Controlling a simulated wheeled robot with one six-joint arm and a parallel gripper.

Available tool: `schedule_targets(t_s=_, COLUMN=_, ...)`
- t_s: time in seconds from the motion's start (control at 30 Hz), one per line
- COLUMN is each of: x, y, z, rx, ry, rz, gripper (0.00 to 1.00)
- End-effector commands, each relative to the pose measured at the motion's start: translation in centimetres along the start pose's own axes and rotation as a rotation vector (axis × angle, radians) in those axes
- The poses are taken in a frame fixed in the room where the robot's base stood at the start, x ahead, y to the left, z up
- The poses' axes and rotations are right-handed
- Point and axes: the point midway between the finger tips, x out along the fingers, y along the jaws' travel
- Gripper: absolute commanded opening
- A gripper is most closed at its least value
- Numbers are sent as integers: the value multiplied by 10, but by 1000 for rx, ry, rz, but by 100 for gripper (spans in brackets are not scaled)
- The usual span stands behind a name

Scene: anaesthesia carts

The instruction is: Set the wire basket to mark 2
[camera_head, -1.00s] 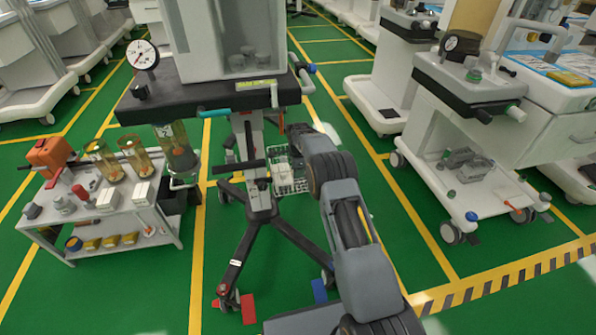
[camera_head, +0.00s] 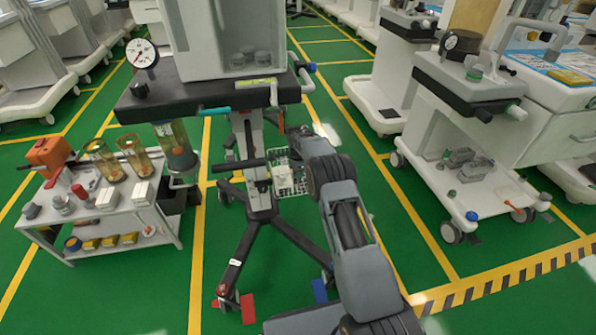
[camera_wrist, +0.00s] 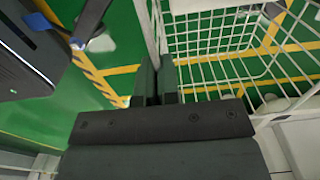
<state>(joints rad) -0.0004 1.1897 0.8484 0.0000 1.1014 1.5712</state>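The white wire basket (camera_head: 290,175) hangs beside the upright post of the middle cart in the head view, partly behind my arm. In the wrist view its wire grid (camera_wrist: 215,45) fills the upper right. My gripper (camera_wrist: 157,82) is at the basket's left edge. Its two dark fingers are close together, and a white upright bar of the basket runs down between them. The fingertips are hidden in the head view. I cannot make out a mark 2 in either current view.
The cart post (camera_head: 257,150) stands on dark splayed legs with casters. A black handle (camera_head: 238,165) sticks out left of the post. A white trolley (camera_head: 120,215) with jars stands left. Another cart (camera_head: 500,150) stands right.

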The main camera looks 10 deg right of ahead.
Motion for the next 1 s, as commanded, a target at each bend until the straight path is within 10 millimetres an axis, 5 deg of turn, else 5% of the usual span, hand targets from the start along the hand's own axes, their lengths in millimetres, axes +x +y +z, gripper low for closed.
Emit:
schedule_targets(t_s=0.03, x=20, y=2, z=0, rx=0, ry=0, rz=5, gripper=0)
schedule_targets(t_s=0.17, x=36, y=2, z=0, rx=0, ry=0, rz=5, gripper=0)
schedule_targets(t_s=0.4, x=34, y=2, z=0, rx=0, ry=0, rz=6, gripper=0)
schedule_targets(t_s=0.7, x=32, y=1, z=0, rx=0, ry=0, rz=4, gripper=29)
schedule_targets(t_s=1.0, x=26, y=1, z=0, rx=0, ry=0, rz=1, gripper=29)
